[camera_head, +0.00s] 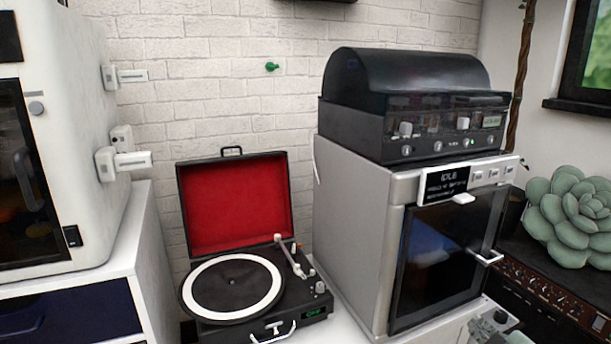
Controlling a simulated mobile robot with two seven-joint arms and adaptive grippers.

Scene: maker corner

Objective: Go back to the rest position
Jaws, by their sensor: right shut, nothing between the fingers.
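My right gripper (494,323) shows only in part at the bottom edge, right of centre, in front of the grey cabinet-like machine. Its grey body is small and cut off by the frame, and it is shut with nothing held. My left gripper is not in view.
An open black turntable case (233,207) with a red-lined lid stands at the centre. The grey machine (355,240) with a dark glass door carries a black domed unit (410,80). A white machine (75,130) stands at the left. A green succulent (572,215) is at the right.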

